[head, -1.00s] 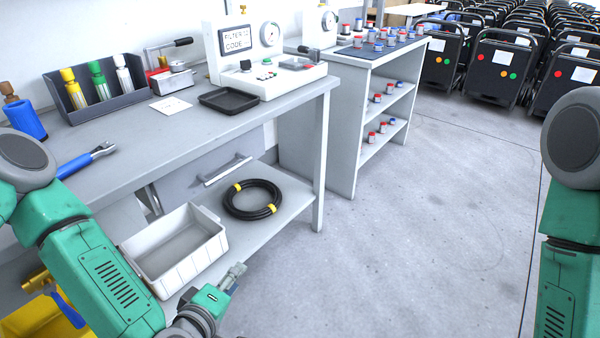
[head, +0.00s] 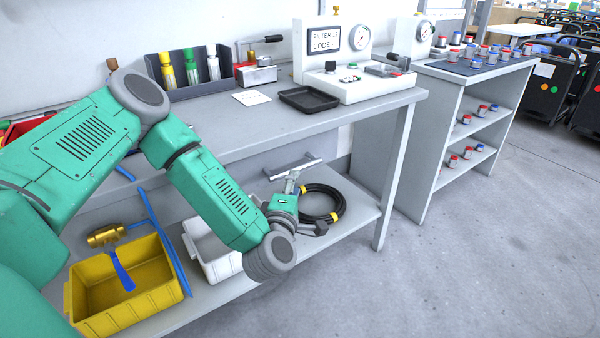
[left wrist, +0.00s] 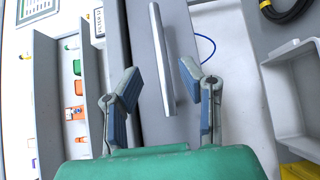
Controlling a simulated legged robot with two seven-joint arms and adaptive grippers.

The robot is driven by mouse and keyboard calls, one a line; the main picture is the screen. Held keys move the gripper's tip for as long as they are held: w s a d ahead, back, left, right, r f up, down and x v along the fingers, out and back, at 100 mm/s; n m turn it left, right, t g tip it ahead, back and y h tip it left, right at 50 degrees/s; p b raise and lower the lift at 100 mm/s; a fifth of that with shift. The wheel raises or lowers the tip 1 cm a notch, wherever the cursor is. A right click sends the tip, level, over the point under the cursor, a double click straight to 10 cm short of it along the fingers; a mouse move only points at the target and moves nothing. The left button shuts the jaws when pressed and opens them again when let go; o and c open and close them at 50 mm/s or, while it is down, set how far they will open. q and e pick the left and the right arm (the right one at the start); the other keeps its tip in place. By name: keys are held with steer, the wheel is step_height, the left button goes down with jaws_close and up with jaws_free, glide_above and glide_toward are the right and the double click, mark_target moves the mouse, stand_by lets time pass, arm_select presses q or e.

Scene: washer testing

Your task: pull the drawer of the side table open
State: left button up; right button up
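The side table (head: 215,135) is a grey workbench along the wall, with a grey drawer under its top. The drawer's pale bar handle (head: 293,167) shows just beyond my left gripper (head: 296,182) in the head view. The drawer looks shut. In the left wrist view, the handle (left wrist: 163,60) runs lengthwise between the two spread fingertips of my left gripper (left wrist: 159,78). The gripper is open, with a gap on both sides of the bar. Whether the bar lies deep enough between the fingers is hard to tell. My right gripper is out of view.
On the lower shelf are a black coiled hose (head: 322,203), a white bin (head: 207,248) partly behind my left arm, and a yellow bin (head: 128,285). A black tray (head: 309,99) and test unit (head: 345,85) stand on top. The floor at right (head: 440,280) is clear.

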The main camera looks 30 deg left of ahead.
mark_target(297, 167)
arm_select(q)
steer(key=x, duration=0.4)
steer(key=a+b+x, duration=0.1)
steer(key=x, duration=0.1)
steer(key=shift+s+a+f, duration=0.1)
steer(key=shift+s+f, duration=0.05)
steer(key=shift+f, duration=0.15)
steer(key=shift+w+r, duration=0.1)
steer(key=shift+w, duration=0.15)
steer(key=shift+w+d+r, duration=0.15)
steer(key=shift+d, duration=0.25)
steer(key=shift+a, duration=0.1)
steer(key=c, duration=0.6)
steer(key=shift+a+f, duration=0.2)
steer(key=shift+a, duration=0.05)
jaws_close()
